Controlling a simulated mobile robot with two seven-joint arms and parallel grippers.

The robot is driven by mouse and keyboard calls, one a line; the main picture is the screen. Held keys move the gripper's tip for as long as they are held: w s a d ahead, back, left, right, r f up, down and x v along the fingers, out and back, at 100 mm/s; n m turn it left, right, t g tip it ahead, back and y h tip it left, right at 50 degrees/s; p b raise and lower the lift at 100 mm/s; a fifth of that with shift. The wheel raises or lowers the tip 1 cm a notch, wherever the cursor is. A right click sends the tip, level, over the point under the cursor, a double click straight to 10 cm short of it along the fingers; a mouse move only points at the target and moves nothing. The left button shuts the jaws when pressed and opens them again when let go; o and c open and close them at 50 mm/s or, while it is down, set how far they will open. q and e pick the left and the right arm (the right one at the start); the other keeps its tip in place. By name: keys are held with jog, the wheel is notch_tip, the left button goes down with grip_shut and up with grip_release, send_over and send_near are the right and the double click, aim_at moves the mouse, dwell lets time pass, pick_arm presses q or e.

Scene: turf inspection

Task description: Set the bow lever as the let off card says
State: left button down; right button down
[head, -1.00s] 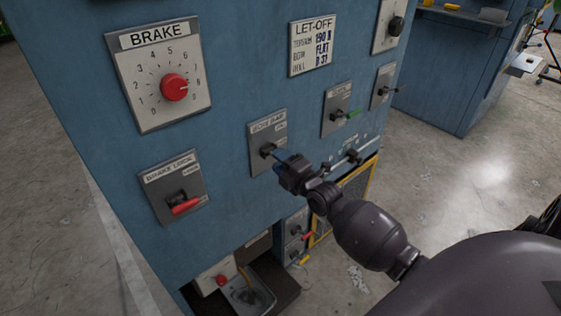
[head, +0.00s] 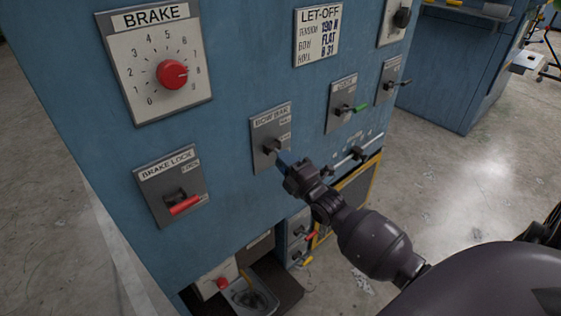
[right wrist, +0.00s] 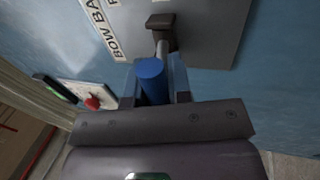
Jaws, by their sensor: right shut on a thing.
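The let-off card (head: 318,36) is on the upper blue panel and reads tension 190 N, bow FLAT; its last line is hard to read. The bow bar lever's grey plate (head: 262,137) sits below and left of it, with two small position labels on its right side. My right gripper (head: 285,160) is shut on the lever's blue handle, which points outward and down to the right and is mostly hidden in the head view. In the right wrist view the blue handle (right wrist: 151,80) lies between the fingers (right wrist: 154,88), joined to a dark pivot (right wrist: 161,27). My left gripper is not in view.
A brake dial (head: 172,74) and a red-handled brake lock lever (head: 185,206) are to the left. A green-handled lever (head: 359,107) and another dark lever (head: 388,86) are close by on the right. Smaller levers sit below. Open concrete floor lies to the right.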

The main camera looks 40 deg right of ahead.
jog(key=f+t+b, duration=0.1)
jog(key=t+b, duration=0.2)
jog(key=shift+w+f, duration=0.3)
jog(key=shift+f, duration=0.1)
jog(key=c, duration=1.1)
grip_release()
jog(key=shift+t, duration=0.3)
jog(key=shift+o, duration=0.2)
jog(key=v, duration=1)
jog(key=shift+s+f, duration=0.15)
jog(key=shift+s, duration=0.25)
